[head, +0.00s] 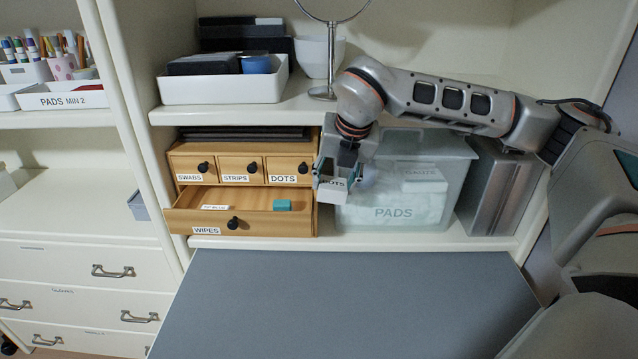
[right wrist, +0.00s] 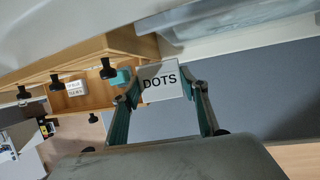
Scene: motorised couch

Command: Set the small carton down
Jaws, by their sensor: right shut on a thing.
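My right gripper (head: 340,178) is shut on a small white carton (head: 331,194) whose print is partly covered in the head view. In the right wrist view the carton (right wrist: 160,82) reads DOTS and sits between the two fingertips (right wrist: 164,90). The carton appears held in the air, just right of the open WIPES drawer and in front of the PADS bin's left edge. The drawer (head: 192,221) of the wooden cabinet holds a white labelled packet (head: 215,207) and a teal block (head: 282,205). My left gripper is not in view.
The clear PADS bin (head: 393,212) stands right of the cabinet (head: 240,149), with a grey metal box (head: 497,187) beside it. The grey desk surface (head: 345,300) in front is bare. A white tray (head: 222,88) and a round mirror's stand (head: 331,60) are above.

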